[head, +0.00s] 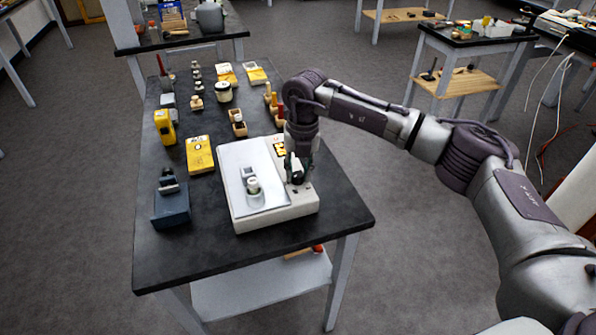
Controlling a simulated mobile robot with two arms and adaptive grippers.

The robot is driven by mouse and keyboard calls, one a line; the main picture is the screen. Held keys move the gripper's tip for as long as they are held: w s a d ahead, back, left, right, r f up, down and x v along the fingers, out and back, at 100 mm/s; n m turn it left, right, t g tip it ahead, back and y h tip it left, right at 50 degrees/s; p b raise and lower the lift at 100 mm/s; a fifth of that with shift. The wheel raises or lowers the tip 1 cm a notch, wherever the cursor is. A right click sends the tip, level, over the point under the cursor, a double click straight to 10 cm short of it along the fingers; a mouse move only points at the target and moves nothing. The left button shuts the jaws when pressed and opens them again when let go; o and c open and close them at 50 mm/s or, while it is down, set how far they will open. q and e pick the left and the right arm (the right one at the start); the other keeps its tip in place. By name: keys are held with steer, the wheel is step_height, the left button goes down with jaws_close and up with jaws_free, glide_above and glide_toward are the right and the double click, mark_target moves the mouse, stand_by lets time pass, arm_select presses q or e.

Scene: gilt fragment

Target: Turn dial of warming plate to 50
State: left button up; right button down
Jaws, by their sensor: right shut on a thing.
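The warming plate (237,213) is a cream box with a pale metal top, standing near the front of a black-topped table. A small jar (253,185) and a small square item (248,172) stand on its top. My right gripper (297,179) points down over the plate's right side, near the orange-marked display (280,149). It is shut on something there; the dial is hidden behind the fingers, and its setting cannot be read. My left gripper is out of view.
The black table (290,244) also bears a dark blue device (170,200), a yellow box (199,154), a yellow meter (164,126) and several small wooden-based items toward the back. The table's front right corner is clear. My right arm reaches in over the right edge.

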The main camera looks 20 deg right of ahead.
mark_target(302, 176)
steer(key=m, duration=0.7)
steer(key=shift+b, duration=0.3)
stand_by(0.4)
steer(key=c, duration=0.9)
jaws_free()
steer(key=shift+o, duration=0.2)
steer(key=shift+r, duration=0.1)
step_height(302, 176, up, 12)
steer(key=shift+s+d, duration=0.3)
steer(key=shift+s, duration=0.05)
steer(key=shift+f, duration=0.2)
